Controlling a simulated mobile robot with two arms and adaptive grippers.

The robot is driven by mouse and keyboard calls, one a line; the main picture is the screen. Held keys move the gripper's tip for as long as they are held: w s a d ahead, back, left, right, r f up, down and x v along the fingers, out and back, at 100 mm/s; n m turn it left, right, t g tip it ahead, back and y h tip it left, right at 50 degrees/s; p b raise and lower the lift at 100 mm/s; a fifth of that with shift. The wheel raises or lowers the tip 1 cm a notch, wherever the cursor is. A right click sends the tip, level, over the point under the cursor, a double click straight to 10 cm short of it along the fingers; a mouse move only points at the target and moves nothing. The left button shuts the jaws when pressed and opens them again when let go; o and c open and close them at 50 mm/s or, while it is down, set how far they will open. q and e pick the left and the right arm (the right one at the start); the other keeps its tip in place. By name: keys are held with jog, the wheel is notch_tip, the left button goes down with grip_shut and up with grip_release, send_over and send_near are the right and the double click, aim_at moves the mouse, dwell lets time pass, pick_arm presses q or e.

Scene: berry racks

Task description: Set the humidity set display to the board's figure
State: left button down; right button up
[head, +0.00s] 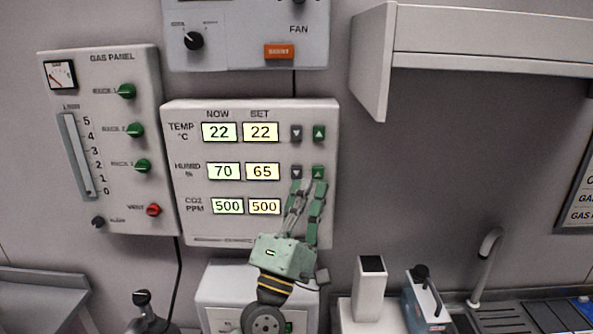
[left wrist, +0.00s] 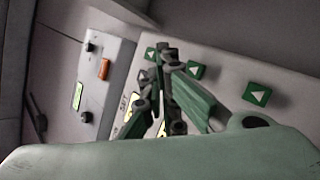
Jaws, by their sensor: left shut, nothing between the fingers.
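The humidity set display (head: 262,172) reads 65 in the head view, beside the humidity now display (head: 223,171), which reads 70. To its right are a grey down button (head: 296,172) and a green up button (head: 318,173). My left gripper (head: 307,183) is shut and empty, its fingertips just below these buttons in the picture; contact cannot be told. In the left wrist view the shut fingers (left wrist: 166,50) stand in front of the panel, near the middle green up button (left wrist: 195,70). The fingers hide part of the panel there. My right gripper is not in view.
Temperature set (head: 261,132) reads 22 and CO2 set (head: 264,206) reads 500, each on the same panel. A gas panel (head: 108,200) is at left, a fan panel (head: 245,55) above. A sign (head: 580,190) at the right edge is cut off, with no figure readable.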

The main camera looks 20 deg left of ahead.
pick_arm(q)
jog(key=shift+s+d, duration=0.2)
jog(key=shift+s, duration=0.45)
jog(key=shift+s+d, duration=0.2)
jog(key=shift+s, duration=0.45)
